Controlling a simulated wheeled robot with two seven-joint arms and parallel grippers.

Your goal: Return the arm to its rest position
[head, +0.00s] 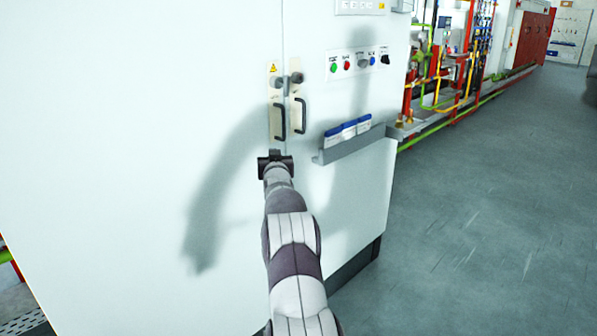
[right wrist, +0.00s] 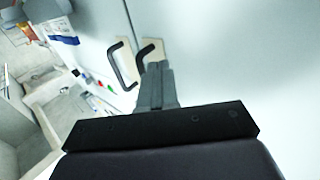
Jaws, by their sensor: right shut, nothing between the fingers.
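My right arm reaches up the middle of the head view to the front of a white cabinet (head: 140,120). Its right gripper (head: 276,156) is at the cabinet front, just below two black door handles, the left one (head: 279,121) and the right one (head: 299,117). In the right wrist view the gripper fingers (right wrist: 157,72) are together with nothing between them. The handles (right wrist: 122,66) show just beyond the fingertips there. I cannot tell whether the fingertips touch the door. My left gripper is not in view.
A grey ledge (head: 350,146) with blue-and-white items juts from the cabinet right of my arm, below a row of buttons (head: 359,63). Red and yellow pipework (head: 440,80) stands beyond the cabinet. The grey floor (head: 490,210) on the right is clear.

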